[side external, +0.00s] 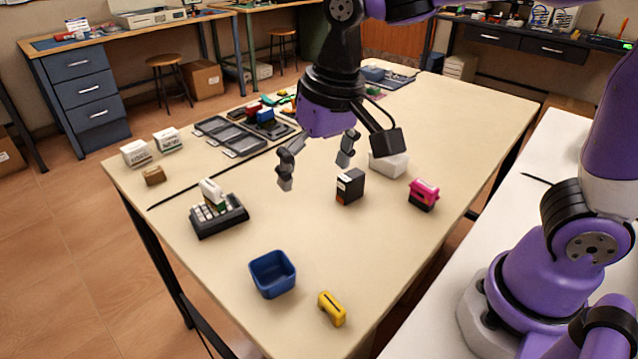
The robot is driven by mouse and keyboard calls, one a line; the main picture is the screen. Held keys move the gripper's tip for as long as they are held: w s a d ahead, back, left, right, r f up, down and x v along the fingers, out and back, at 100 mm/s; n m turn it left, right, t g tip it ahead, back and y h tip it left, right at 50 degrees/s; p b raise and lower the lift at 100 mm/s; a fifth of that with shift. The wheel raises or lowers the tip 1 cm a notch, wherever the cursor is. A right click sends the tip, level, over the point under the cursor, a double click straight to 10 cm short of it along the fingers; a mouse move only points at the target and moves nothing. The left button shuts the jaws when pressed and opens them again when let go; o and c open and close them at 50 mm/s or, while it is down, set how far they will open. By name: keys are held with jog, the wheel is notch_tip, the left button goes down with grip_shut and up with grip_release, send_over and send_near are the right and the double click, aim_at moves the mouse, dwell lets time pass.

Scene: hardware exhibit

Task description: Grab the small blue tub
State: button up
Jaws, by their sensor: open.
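The small blue tub (272,274) stands upright near the front end of the table, open at the top, and looks empty. My gripper (316,174) is open and empty above the table, up and to the right of the tub in the picture. Its two fingers are spread wide and point down. It is well apart from the tub. Nothing hides the tub.
A yellow object (332,308) lies right of the tub. A dark keyed device (218,214) stands behind it at the left. A black box (350,187), a pink object (424,194) and a white box (388,163) stand near my gripper. Grey trays (231,136) lie further back.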

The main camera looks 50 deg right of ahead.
jog(key=m+g, duration=0.1)
jog(key=g, duration=0.1)
send_over(274, 281)
notch_tip(274, 281, down, 5)
jog(key=shift+h, duration=0.3)
notch_tip(274, 281, down, 5)
jog(key=shift+a, duration=0.15)
notch_tip(274, 281, down, 6)
jog(key=shift+r, duration=0.15)
jog(key=c, duration=0.9)
